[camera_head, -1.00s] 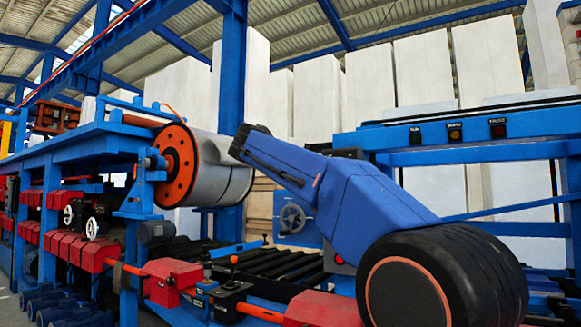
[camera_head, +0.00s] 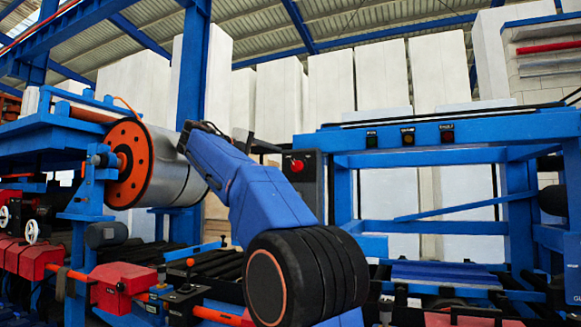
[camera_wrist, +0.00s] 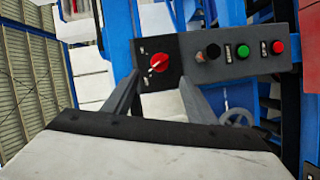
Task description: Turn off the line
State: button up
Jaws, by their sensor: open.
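A dark grey control panel (camera_wrist: 225,58) is in the wrist view. It carries a red rotary switch (camera_wrist: 158,62) with a pale pointer at its left, then a black knob (camera_wrist: 210,51), a green button (camera_wrist: 243,51) and a red button (camera_wrist: 277,47). My gripper (camera_wrist: 160,77) is open, its two dark fingers pointing at the panel below and on either side of the rotary switch. Nothing shows between them; I cannot tell whether they touch the panel. In the head view, the panel's upper part (camera_head: 309,187) and red switch (camera_head: 297,165) show right of my arm, which hides the rest.
A steel coil (camera_head: 168,170) with an orange end disc is left of my arm. A blue frame (camera_head: 430,156) with small labelled buttons stands at the right. White panels (camera_head: 380,80) stand behind. A handwheel (camera_wrist: 237,117) is below the panel.

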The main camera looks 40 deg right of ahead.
aim_at(294, 166)
jog(key=d, duration=0.6)
jog(key=d+f, duration=0.1)
jog(key=d, duration=0.2)
jog(key=shift+d, duration=0.4)
